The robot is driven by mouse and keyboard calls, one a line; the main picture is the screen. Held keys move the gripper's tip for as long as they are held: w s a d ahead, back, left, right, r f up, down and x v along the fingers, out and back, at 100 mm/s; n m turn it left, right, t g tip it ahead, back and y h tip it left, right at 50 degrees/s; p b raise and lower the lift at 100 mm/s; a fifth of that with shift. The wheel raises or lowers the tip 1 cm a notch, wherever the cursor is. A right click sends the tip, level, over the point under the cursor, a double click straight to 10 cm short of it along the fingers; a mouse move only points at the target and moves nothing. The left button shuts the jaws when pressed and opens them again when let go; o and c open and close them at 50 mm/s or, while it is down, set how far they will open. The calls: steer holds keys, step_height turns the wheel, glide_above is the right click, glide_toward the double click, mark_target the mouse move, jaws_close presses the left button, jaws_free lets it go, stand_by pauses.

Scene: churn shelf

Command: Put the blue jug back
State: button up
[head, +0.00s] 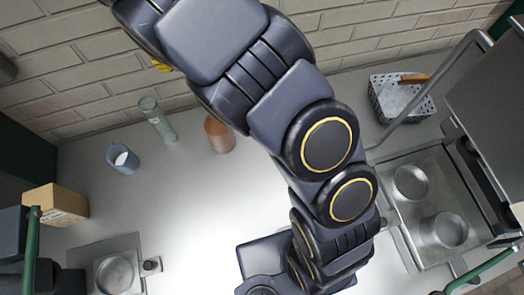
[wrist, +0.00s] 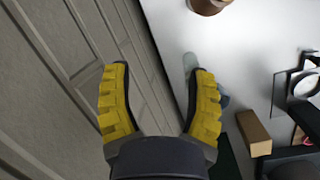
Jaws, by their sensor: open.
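The blue jug (head: 122,160) stands on the pale counter at the left in the head view, with something white showing in its open top. In the wrist view, only a small dark blue part of it (wrist: 224,101) shows beside the right finger; the finger hides the rest. My gripper (wrist: 160,70) is open and empty, its two yellow fingers spread beside the brick wall. In the head view, only a bit of yellow shows beside my arm near the wall. The gripper is apart from the jug.
A pale green bottle (head: 158,120) and a copper-brown vessel (head: 217,135) stand near the wall, right of the jug. A cardboard box (head: 57,204) is below left of it. The counter's middle is clear.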

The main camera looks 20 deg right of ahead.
steer(key=s+d+r+m+g, duration=0.1)
steer(key=s+d+r+m, duration=0.3)
steer(key=s+d, duration=0.25)
steer(key=s+d+r+m, duration=0.3)
steer(key=s+d+m, duration=0.1)
steer(key=s+d, duration=0.25)
steer(key=s+d+f+m+y, duration=0.1)
steer(key=s+m, duration=0.1)
steer(key=s, duration=0.7)
steer(key=s+m+y, duration=0.1)
steer(key=s+m, duration=0.1)
steer(key=s, duration=0.7)
steer(key=shift+d+f+m+g+y, duration=0.3)
steer(key=shift+d+f+g+y, duration=0.05)
steer(key=shift+f+g+y, duration=0.05)
